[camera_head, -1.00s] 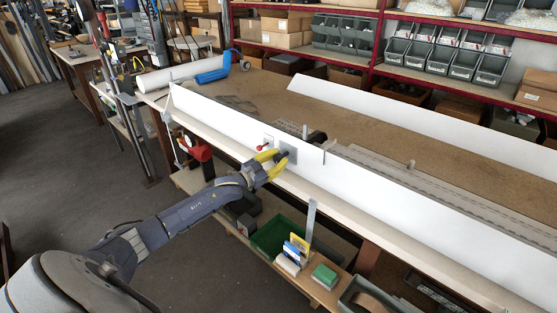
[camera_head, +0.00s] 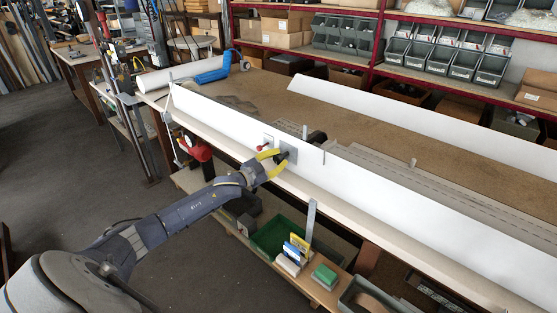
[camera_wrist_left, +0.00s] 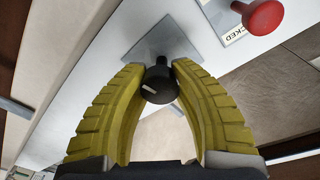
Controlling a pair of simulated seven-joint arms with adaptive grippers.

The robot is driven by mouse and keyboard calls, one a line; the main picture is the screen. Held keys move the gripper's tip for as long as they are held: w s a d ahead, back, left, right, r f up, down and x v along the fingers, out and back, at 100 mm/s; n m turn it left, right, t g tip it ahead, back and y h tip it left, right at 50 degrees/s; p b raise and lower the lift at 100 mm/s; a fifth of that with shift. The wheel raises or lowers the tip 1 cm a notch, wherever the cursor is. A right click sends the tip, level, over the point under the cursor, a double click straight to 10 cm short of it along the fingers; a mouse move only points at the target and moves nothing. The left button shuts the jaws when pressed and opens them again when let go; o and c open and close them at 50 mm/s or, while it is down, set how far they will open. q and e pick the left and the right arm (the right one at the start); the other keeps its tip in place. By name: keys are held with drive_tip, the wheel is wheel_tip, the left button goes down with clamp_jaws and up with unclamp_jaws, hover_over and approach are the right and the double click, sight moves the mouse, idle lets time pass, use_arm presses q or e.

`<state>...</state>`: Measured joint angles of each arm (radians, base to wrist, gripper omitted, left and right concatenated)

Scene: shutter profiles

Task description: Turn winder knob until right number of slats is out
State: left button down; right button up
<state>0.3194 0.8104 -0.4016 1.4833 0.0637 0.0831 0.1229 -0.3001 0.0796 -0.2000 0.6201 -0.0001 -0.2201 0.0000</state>
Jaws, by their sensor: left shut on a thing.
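The black winder knob (camera_wrist_left: 160,84) with a white mark sits on a square grey plate (camera_wrist_left: 162,38) on the white panel (camera_head: 400,204). My left gripper (camera_head: 275,160) has its yellow fingers on either side of the knob, shut on it; the wrist view shows the knob between the fingertips (camera_wrist_left: 161,68). Grey slats (camera_head: 440,188) lie behind the panel to the right. How many are out cannot be told. My right gripper is not in view.
A red knob (camera_wrist_left: 263,16) beside a partly cut-off label ending "CKED" (camera_wrist_left: 232,30) is close to the left gripper. A green bin (camera_head: 268,240) and small boxes (camera_head: 292,252) are on the shelf below. A thin upright metal strip (camera_head: 311,218) stands near them.

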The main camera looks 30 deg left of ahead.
use_arm(q)
drive_tip(key=shift+f, duration=0.2)
drive_tip(key=c, duration=1.3)
unclamp_jaws()
drive_tip(key=shift+d, duration=0.1)
drive_tip(key=o, duration=0.4)
drive_tip(key=shift+r, duration=0.1)
drive_tip(key=shift+s, duration=0.15)
drive_tip(key=v, duration=1.1)
drive_tip(key=shift+s, duration=0.35)
